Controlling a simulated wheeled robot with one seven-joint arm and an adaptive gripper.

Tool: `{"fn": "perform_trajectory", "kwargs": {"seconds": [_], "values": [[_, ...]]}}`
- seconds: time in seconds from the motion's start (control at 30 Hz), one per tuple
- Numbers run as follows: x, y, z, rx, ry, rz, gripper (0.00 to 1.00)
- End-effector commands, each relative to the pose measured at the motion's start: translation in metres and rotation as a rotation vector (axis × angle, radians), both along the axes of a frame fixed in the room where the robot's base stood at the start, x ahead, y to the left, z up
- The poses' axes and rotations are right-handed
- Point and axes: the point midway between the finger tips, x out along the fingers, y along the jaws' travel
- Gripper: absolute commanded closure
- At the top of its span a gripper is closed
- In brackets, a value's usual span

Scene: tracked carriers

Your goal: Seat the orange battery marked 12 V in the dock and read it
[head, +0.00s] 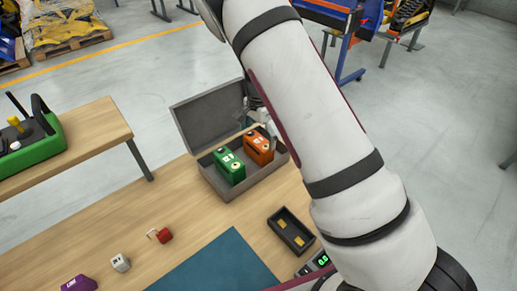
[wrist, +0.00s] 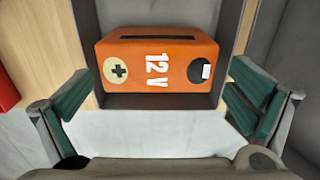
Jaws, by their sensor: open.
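The orange battery marked 12 V (head: 259,149) stands in the right part of an open grey case (head: 230,194). In the wrist view the battery (wrist: 150,58) shows its 12 V mark, a plus sign on a pale disc, a black round spot and a dark slot. My gripper (wrist: 158,98) is open, with one green-padded finger on each side of the battery and apart from it. In the head view my arm partly hides the gripper. The dock, a black tray with yellow contacts (head: 291,231), lies empty in front of the case. A meter with a green display (head: 320,262) is beside it, partly hidden.
A green battery (head: 229,166) stands left of the orange one in the case. The raised lid (head: 209,107) rises behind. A red item (head: 164,236), a white block (head: 121,262), a purple block (head: 79,284) and a dark blue mat (head: 222,265) lie on the wooden table.

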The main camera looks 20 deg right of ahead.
Motion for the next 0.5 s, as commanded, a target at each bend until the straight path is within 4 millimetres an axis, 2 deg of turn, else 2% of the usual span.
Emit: {"fn": "perform_trajectory", "kwargs": {"seconds": [0.17, 0.4, 0.5], "values": [[-0.002, 0.000, -0.012, 0.000, 0.001, -0.001, 0.00], [-0.005, 0.002, -0.045, 0.000, 0.001, -0.001, 0.00], [-0.004, 0.002, -0.053, -0.001, -0.001, 0.001, 0.00]]}}
